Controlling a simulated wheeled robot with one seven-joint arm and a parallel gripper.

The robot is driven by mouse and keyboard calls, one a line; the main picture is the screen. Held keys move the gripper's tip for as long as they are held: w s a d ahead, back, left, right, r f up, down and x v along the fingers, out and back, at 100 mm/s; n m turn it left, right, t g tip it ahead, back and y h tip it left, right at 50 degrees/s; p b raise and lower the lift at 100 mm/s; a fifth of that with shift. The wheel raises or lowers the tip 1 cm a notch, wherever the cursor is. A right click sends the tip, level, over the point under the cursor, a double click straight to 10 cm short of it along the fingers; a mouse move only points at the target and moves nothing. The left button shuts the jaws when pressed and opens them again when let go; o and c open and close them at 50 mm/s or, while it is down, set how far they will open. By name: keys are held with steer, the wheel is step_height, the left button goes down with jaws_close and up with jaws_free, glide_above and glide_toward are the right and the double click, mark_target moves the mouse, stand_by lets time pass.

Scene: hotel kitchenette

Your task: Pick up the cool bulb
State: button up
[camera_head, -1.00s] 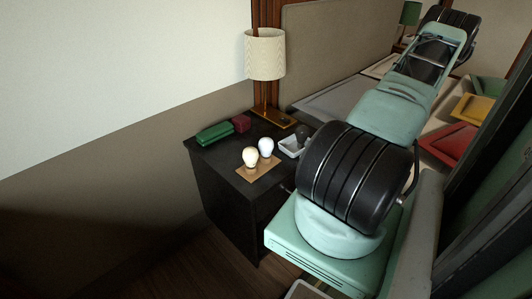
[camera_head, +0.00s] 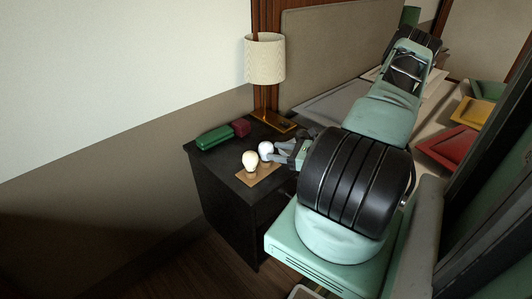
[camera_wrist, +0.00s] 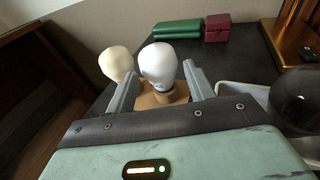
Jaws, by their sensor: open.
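The cool bulb is the white one (camera_head: 266,148), upright in a wooden holder (camera_head: 262,176) on the dark nightstand. In the wrist view the white bulb (camera_wrist: 158,62) stands between my open fingers, with a gap at its right. Its base is partly hidden behind my gripper body. A cream, warmer-looking bulb (camera_head: 250,159) stands beside it in the same holder. In the wrist view the cream bulb (camera_wrist: 116,63) is just left of my left finger. My gripper (camera_head: 279,152) reaches in from the right, low over the nightstand; its fingertips (camera_wrist: 162,66) also show in the wrist view.
A dark bulb (camera_wrist: 296,98) sits in a white tray (camera_wrist: 238,94) close to my gripper's right. A green case (camera_head: 214,137) and a maroon box (camera_head: 241,127) lie farther back. A lamp (camera_head: 265,60) stands at the nightstand's back, by the wall.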

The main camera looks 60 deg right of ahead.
mark_target(266, 148)
steer(key=shift+r+x, duration=0.2)
steer(key=shift+x, duration=0.95)
steer(key=shift+r+x, duration=0.15)
steer(key=shift+x, duration=1)
steer(key=shift+a, duration=0.1)
steer(key=c, duration=0.6)
